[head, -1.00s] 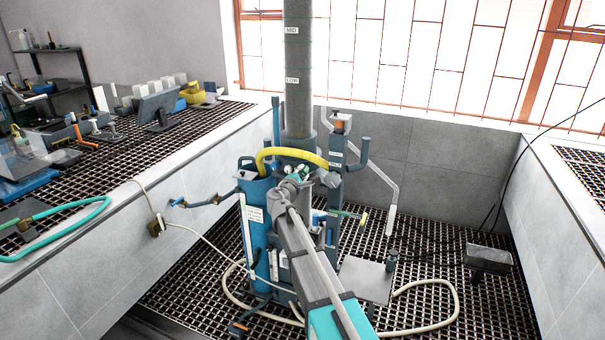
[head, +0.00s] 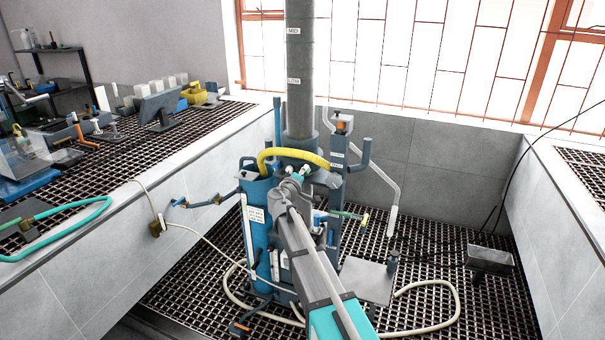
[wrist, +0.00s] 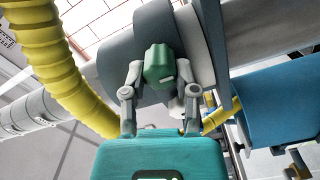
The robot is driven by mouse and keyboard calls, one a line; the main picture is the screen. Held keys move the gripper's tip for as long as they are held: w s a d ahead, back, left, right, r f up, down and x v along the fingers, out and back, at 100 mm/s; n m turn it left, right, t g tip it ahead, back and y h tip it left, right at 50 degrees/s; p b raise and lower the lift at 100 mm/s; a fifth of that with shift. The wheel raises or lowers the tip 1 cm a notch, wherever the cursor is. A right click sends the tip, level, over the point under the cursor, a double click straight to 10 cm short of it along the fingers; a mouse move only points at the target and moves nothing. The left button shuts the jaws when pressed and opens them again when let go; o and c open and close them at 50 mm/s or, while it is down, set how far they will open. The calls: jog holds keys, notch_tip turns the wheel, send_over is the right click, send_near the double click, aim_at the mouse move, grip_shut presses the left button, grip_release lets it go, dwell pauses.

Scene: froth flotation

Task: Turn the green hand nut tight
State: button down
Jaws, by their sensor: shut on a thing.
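The green hand nut (wrist: 160,66) shows in the wrist view, a faceted green knob in front of a grey rounded part of the column. My gripper (wrist: 160,74) has one finger on each side of it and is shut on the nut. In the head view my gripper (head: 292,172) is at the base of the tall grey column (head: 300,90), just below the yellow hose. The nut is mostly hidden there by my wrist and fingers, and its contact faces are too small to judge.
A ribbed yellow hose (wrist: 50,65) curves close on the left of my gripper in the wrist view. A blue cylinder (head: 257,235) stands left of my arm. A grey plate (head: 367,281) is at lower right. Open grating floor (head: 440,255) lies farther right.

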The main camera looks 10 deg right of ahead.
jog(key=shift+m, duration=0.5)
jog(key=shift+c, duration=2)
grip_release()
jog(key=shift+s+r, duration=0.1)
jog(key=shift+n, duration=0.4)
